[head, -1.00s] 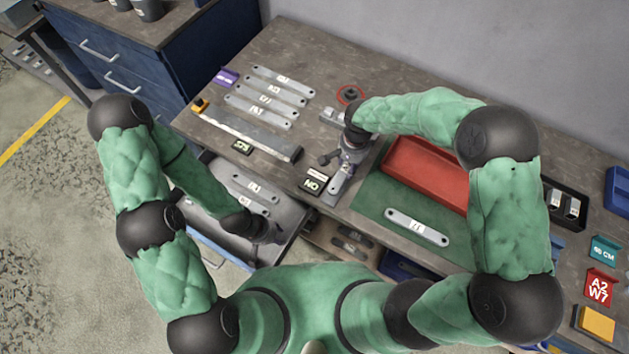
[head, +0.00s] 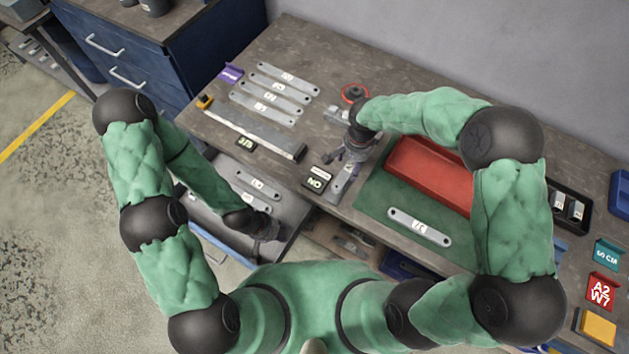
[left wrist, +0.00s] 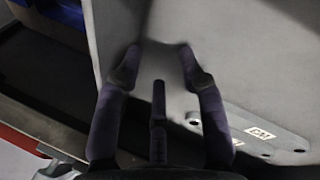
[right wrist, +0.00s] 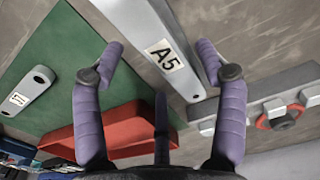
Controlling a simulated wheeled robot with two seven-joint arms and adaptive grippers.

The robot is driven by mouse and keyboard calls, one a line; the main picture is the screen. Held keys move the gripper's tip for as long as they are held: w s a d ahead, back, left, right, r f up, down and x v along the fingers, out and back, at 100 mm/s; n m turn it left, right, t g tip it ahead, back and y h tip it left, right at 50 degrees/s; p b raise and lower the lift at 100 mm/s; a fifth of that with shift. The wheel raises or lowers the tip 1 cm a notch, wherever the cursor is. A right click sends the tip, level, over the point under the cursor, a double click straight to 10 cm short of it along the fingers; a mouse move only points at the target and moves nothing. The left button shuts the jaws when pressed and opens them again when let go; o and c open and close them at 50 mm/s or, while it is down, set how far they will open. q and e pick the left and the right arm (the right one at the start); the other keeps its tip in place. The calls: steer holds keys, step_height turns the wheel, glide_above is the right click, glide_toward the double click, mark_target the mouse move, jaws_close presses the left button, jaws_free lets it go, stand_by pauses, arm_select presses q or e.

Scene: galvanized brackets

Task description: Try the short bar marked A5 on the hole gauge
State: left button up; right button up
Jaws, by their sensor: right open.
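The short bar marked A5 (right wrist: 163,52) is a flat grey metal bar with a white label, lying between the parted fingers of my right gripper (right wrist: 160,60). In the head view the bar (head: 343,183) lies at the table's front edge, partly under my right gripper (head: 347,155), which is open and not closed on it.
Several labelled bars (head: 270,95) lie at the back left, near a long grey strip (head: 255,133). A red tray (head: 430,172) and a labelled bar (head: 420,227) rest on a green mat (head: 375,205). A red ring (head: 354,93) is behind my right gripper. A black NO sign (head: 317,179) stands close by.

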step_height(320, 180, up, 12)
stand_by(0.6)
stand_by(0.5)
arm_select(q)
step_height(320, 180, up, 9)
steer(key=p, duration=0.9)
arm_select(e)
step_height(320, 180, up, 9)
